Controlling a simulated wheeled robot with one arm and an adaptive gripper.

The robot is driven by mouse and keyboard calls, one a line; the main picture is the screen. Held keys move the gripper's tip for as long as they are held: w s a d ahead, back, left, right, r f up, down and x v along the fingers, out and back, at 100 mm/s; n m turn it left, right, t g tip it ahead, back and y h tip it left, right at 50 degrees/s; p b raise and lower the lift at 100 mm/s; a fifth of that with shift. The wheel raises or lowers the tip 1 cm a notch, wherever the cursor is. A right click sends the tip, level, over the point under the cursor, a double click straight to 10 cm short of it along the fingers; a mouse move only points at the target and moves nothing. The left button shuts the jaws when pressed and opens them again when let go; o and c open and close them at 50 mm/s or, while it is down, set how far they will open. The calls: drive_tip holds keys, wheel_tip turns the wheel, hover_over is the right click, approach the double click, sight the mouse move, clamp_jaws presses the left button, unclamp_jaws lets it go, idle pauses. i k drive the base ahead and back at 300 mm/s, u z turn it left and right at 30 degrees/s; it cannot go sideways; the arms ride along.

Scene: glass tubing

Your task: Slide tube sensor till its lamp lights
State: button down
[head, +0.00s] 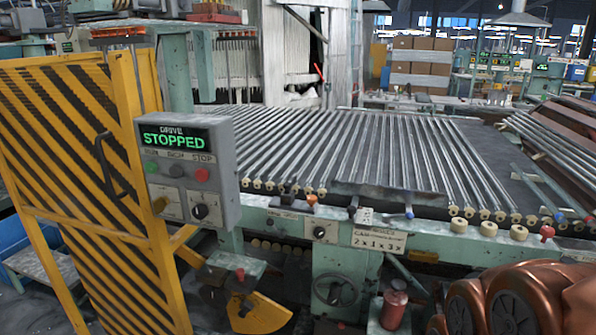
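Several glass tubes (330,135) lie side by side on the conveyor table, their near ends at small round rollers (460,225) along the front edge. I cannot clearly pick out the tube sensor or its lamp. Small fittings sit on the front rail: a dark piece with an orange top (312,199), a blue-tipped piece (409,212) and a red knob (547,231). A dark flat plate (390,193) covers part of the tubes near them. My gripper is not in view; copper-coloured rounded parts, apparently of my arm, fill the lower right corner.
A grey control box (188,172) reads "DRIVE STOPPED". A yellow-black striped guard gate (80,170) stands at left. Below the rail are a handwheel (336,290) and a red canister (394,309). More tubes (560,150) lie on a rack at right.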

sight(288, 196)
drive_tip(key=u, duration=0.45)
drive_tip(key=i, duration=0.8)
drive_tip(key=u, duration=0.65)
